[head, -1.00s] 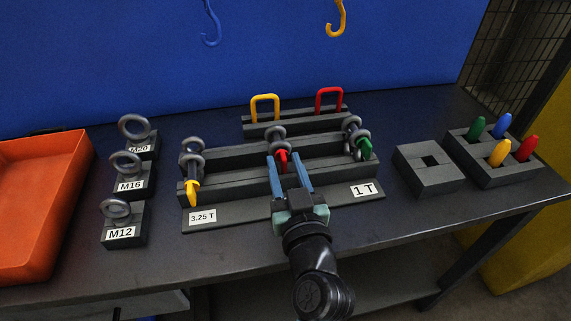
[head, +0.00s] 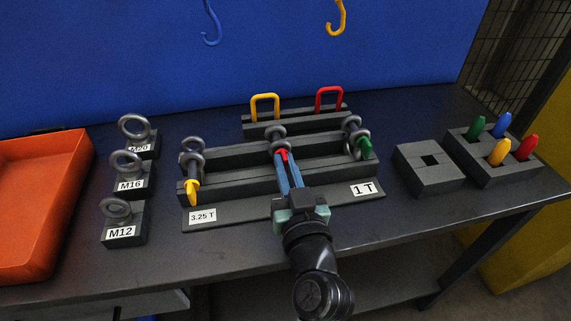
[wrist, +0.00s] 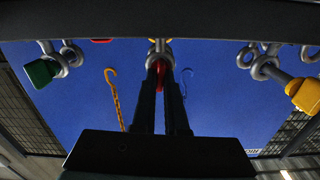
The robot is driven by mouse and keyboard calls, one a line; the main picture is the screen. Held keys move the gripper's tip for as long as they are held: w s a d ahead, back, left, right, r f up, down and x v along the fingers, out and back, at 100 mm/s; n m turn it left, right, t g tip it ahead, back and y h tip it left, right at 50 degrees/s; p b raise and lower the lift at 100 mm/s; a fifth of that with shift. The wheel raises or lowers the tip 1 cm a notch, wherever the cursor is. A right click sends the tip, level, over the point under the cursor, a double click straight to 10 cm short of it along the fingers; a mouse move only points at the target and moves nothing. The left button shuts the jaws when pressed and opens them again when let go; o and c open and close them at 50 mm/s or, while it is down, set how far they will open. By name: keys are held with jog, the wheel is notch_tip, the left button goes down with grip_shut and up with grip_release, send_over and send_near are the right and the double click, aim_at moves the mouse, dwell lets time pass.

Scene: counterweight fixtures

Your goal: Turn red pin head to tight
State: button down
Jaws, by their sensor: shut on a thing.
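The red pin head (head: 282,154) is on the middle shackle (head: 276,135) of the grey fixture rack (head: 238,211). My gripper (head: 285,165) reaches it from the front, with its blue fingers closed together on the red pin head. In the wrist view, the red pin head (wrist: 160,74) shows between the tips of my gripper (wrist: 161,78), partly hidden by the fingers. The middle shackle (wrist: 159,50) is just beyond it. I cannot tell from the pin's look how tight it is.
A shackle with a yellow pin head (head: 192,192) is at the rack's left, and one with a green pin head (head: 365,148) at its right. An orange bin (head: 40,215) and labelled eyebolt blocks (head: 126,233) stand left. A square-holed block (head: 429,171) and colored-peg block (head: 494,174) stand right.

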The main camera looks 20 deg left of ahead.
jog(key=m, duration=0.4)
jog(key=shift+p, duration=0.35)
jog(key=m+p, duration=0.1)
jog(key=m, duration=0.3)
jog(key=shift+d+m, duration=0.1)
jog(key=shift+m, duration=0.2)
jog(key=m+p, duration=0.2)
jog(key=m, duration=0.2)
jog(key=shift+m, duration=0.3)
jog(key=m+p, duration=0.2)
jog(key=m, duration=0.2)
jog(key=shift+f, duration=0.1)
jog(key=m+p, duration=0.2)
jog(key=m, duration=0.3)
jog(key=m+p, duration=0.2)
jog(key=m, duration=0.2)
jog(key=shift+f+m, duration=0.1)
jog(key=shift+m, duration=0.2)
jog(key=m+p, duration=0.2)
jog(key=m, duration=0.2)
jog(key=shift+f+m+p, duration=0.15)
jog(key=shift+m+p, duration=0.9)
jog(key=shift+m, duration=0.95)
